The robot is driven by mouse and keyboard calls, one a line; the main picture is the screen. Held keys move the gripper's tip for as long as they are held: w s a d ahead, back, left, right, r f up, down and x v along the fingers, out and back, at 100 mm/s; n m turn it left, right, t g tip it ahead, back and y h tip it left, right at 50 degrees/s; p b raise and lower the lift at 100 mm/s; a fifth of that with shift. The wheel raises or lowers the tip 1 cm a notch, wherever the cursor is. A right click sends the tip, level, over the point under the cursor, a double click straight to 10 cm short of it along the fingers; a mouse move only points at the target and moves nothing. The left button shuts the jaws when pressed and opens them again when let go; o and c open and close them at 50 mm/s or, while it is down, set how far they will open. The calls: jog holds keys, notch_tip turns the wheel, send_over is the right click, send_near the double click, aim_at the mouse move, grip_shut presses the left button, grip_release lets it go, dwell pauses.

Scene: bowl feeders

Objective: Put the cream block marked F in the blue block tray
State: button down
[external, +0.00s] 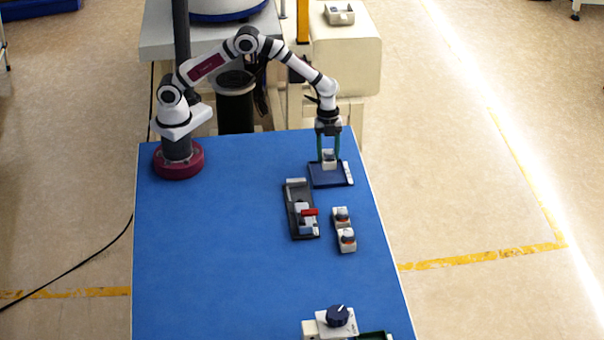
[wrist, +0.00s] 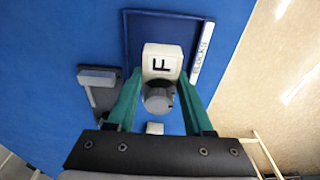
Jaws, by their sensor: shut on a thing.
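The cream block marked F (wrist: 162,61) is between the green fingers of my gripper (wrist: 160,82) in the wrist view, with a round grey knob (wrist: 158,98) at its near side. My gripper is shut on it. The block also shows in the external view (external: 329,161), upright between the fingertips of my gripper (external: 329,154). The blue block tray (external: 327,180) is directly below and around the block in the picture; its wall also shows in the wrist view (wrist: 127,40). I cannot tell whether the block touches the tray floor.
A white label strip (wrist: 202,52) lies along the tray's right side. Two white blocks with dark knobs (external: 345,238) stand in front. The blue table's left part is clear.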

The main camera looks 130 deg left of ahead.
aim_at(327, 165)
notch_tip(327, 165, down, 4)
jog(key=shift+a+f, duration=0.1)
jog(key=shift+c, duration=1.4)
grip_release()
jog(key=shift+f, duration=0.1)
